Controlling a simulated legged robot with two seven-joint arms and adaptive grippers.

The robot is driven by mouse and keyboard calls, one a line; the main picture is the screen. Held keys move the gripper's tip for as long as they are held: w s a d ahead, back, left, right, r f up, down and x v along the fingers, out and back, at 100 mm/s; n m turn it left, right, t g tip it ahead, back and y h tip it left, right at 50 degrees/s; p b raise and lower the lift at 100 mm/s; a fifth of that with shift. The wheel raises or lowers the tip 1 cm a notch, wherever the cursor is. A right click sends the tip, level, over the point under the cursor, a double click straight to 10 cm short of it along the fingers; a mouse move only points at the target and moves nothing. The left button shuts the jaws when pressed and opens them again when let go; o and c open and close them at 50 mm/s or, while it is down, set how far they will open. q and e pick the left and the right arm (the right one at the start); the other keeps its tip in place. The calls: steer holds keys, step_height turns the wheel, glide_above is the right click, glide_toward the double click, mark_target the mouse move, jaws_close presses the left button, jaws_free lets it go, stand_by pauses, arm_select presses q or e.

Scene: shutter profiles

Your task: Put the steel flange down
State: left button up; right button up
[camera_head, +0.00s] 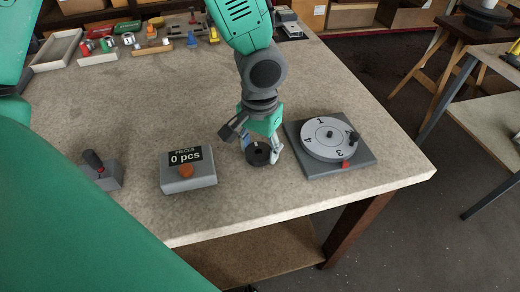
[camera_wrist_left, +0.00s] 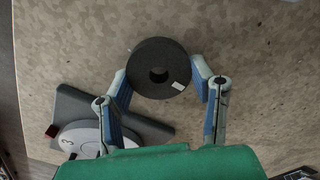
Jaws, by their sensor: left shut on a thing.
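The steel flange (camera_head: 258,156) is a dark ring with a central hole. In the left wrist view the flange (camera_wrist_left: 158,52) shows a small white label near its edge. My left gripper (camera_head: 262,151) is shut on the flange, with one finger on either side of its rim in the wrist view (camera_wrist_left: 160,82). The flange is low over the table (camera_head: 240,212) or on it; I cannot tell whether it touches. It lies between the grey counter box and the round dial. My right gripper is not in view.
The counter box (camera_head: 188,182) with an orange button reads "0 pcs" at left. The numbered dial (camera_head: 327,138) on its grey plate (camera_head: 352,166) stands close at right. A lever box (camera_head: 102,178) is farther left. Trays and small parts line the back. The table's front edge is near.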

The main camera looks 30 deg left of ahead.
arm_select(q)
steer(key=shift+w+f, duration=0.15)
steer(key=shift+f, duration=0.25)
steer(key=shift+c, duration=0.7)
steer(key=shift+d, duration=0.1)
steer(key=o, duration=1.5)
steer(key=shift+r, duration=0.2)
step_height(320, 180, up, 12)
steer(key=shift+f+p, duration=0.1)
steer(key=shift+p, duration=1.1)
